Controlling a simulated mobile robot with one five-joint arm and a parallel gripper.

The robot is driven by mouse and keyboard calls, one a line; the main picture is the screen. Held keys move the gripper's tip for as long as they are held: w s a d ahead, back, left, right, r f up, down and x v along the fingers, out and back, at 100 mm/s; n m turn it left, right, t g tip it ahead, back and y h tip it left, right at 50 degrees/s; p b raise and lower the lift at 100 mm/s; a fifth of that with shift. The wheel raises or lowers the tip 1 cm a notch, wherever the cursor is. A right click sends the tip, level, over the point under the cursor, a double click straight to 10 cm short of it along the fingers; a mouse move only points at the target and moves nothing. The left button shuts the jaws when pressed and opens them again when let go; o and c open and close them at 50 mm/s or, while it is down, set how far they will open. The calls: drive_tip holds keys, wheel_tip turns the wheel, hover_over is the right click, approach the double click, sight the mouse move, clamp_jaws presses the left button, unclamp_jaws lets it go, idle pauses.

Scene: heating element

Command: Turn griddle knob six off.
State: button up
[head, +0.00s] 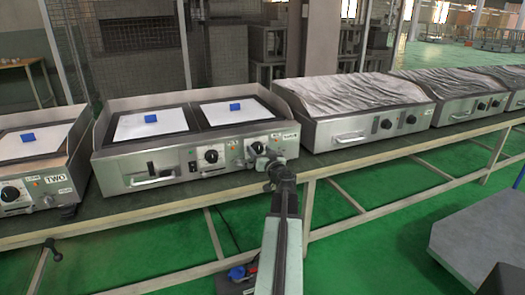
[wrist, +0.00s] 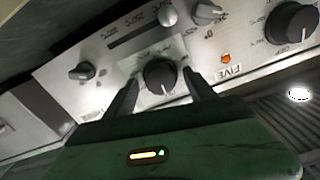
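In the wrist view a black round knob (wrist: 160,76) on a pale panel lies between the two fingertips of my gripper (wrist: 161,78). The fingers are open, with a gap on each side of the knob. I cannot tell how far they are from the panel. An upside-down label, FIVE (wrist: 229,72), sits to the right of this knob. I see no readable SIX label. In the head view my gripper (head: 276,160) is in front of the right part of the double griddle (head: 150,168), near a black knob (head: 257,148). Another black knob (head: 211,156) is to the left.
The wrist view also shows a smaller knob (wrist: 82,71) at left, a large black knob (wrist: 292,22) at right and an orange light (wrist: 226,58). A griddle marked TWO (head: 78,181) stands left; covered griddles (head: 360,100) stand right along the bench (head: 330,160).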

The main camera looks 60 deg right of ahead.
drive_tip(key=v, duration=0.8)
drive_tip(key=shift+w, duration=0.1)
